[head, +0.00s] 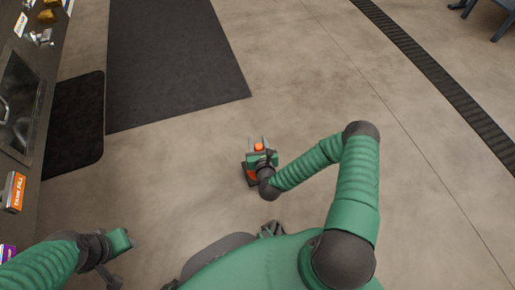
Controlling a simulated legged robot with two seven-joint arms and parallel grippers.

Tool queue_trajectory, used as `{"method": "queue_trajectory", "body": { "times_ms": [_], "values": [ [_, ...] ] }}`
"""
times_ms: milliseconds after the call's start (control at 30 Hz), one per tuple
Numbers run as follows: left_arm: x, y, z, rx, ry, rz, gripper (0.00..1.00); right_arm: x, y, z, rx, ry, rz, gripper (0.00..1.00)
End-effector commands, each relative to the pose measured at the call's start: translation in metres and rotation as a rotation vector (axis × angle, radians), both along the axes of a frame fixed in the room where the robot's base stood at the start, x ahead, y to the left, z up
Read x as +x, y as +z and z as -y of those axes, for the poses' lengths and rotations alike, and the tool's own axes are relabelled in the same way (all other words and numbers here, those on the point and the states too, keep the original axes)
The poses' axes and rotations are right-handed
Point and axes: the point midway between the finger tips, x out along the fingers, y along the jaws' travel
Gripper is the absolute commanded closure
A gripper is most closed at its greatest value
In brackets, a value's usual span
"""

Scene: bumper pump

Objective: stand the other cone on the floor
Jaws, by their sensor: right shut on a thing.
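An orange cone (251,173) with a dark base is in the middle of the head view, over the bare floor. Its orange top shows between the fingers of my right gripper (258,144), which is shut on it. My wrist hides part of the cone, and I cannot tell whether its base touches the floor. My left gripper (130,241) is at the lower left, away from the cone and empty as far as I can see. Its jaw opening is unclear. No second cone is in view.
A dark mat (172,60) lies at the upper left and a smaller black mat (75,122) beside the counter. The counter at the left edge bears an orange "TANK FILL" sign (15,192). A floor grate (430,75) crosses the upper right. Bare floor surrounds the cone.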

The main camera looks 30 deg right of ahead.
Motion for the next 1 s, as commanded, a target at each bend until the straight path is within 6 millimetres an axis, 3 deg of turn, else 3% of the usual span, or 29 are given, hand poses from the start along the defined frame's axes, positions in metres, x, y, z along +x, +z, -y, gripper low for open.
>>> {"method": "queue_trajectory", "body": {
  "times_ms": [33,233,467,500,600,633,1000],
  "values": [
    [0.000,-0.011,0.000,0.000,0.000,0.000,0.64,0.000,-0.010,0.000,-0.001,0.001,0.001,1.00],
    [0.000,-0.033,0.000,0.000,0.000,0.000,0.64,0.000,-0.031,-0.001,-0.002,0.002,0.001,1.00],
    [0.000,-0.029,0.000,0.000,0.000,0.000,0.64,0.000,-0.028,0.000,-0.001,0.001,0.001,1.00],
    [0.000,-0.029,0.000,0.000,0.000,0.000,0.64,0.000,-0.029,-0.001,0.000,0.001,-0.001,0.57],
    [0.000,-0.029,0.000,0.000,0.000,0.000,0.64,0.000,-0.029,-0.001,0.000,0.000,-0.001,0.44],
    [0.000,-0.029,0.000,0.000,0.000,0.000,0.64,0.000,-0.029,-0.001,0.000,0.001,-0.001,0.40],
    [0.000,-0.023,0.000,0.000,0.000,0.000,0.64,-0.006,-0.024,-0.003,0.000,0.000,-0.002,0.40]
  ]
}}
